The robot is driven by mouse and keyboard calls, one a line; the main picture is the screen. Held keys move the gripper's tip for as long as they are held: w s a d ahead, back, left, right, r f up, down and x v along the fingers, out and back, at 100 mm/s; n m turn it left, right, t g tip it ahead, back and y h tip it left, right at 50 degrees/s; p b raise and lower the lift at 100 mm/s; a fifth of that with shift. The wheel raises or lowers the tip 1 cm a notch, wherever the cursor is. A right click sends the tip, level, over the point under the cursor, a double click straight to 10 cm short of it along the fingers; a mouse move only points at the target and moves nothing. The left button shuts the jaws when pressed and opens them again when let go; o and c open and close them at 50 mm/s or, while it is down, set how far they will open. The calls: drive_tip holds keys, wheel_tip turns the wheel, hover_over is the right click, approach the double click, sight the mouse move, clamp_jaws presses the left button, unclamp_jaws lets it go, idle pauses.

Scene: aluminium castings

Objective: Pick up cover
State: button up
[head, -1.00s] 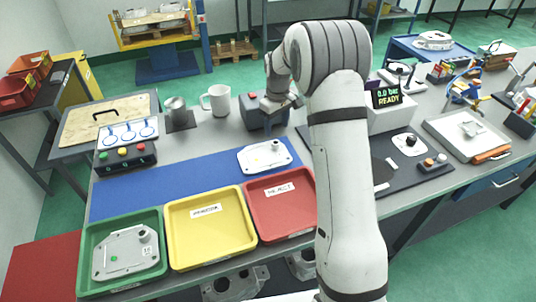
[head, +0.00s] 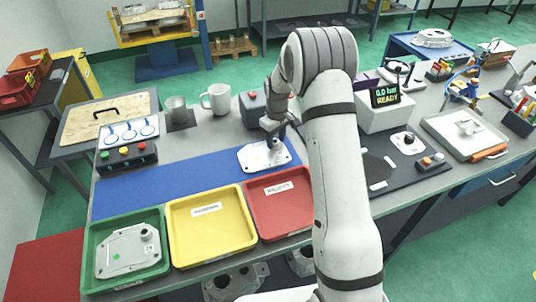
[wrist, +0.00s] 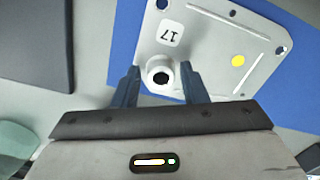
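The cover on the blue mat, a flat light-grey casting (head: 258,157) with a raised round boss, lies at the mat's right end in the head view. In the wrist view the cover (wrist: 215,50) shows a "17" label, a yellow dot and corner holes. My gripper (wrist: 158,88) is open, with one dark finger on each side of the boss. Whether the fingers touch the boss cannot be told. In the head view my gripper (head: 274,138) is over the cover's far edge, partly hidden by my arm. Another cover (head: 128,252) with a green dot lies in the green tray.
Green (head: 92,268), yellow (head: 176,244) and red (head: 262,221) trays line the front edge. A display reading "0.0 bar READY" (head: 386,96) stands right.

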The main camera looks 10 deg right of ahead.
clamp_jaws()
idle(0.5)
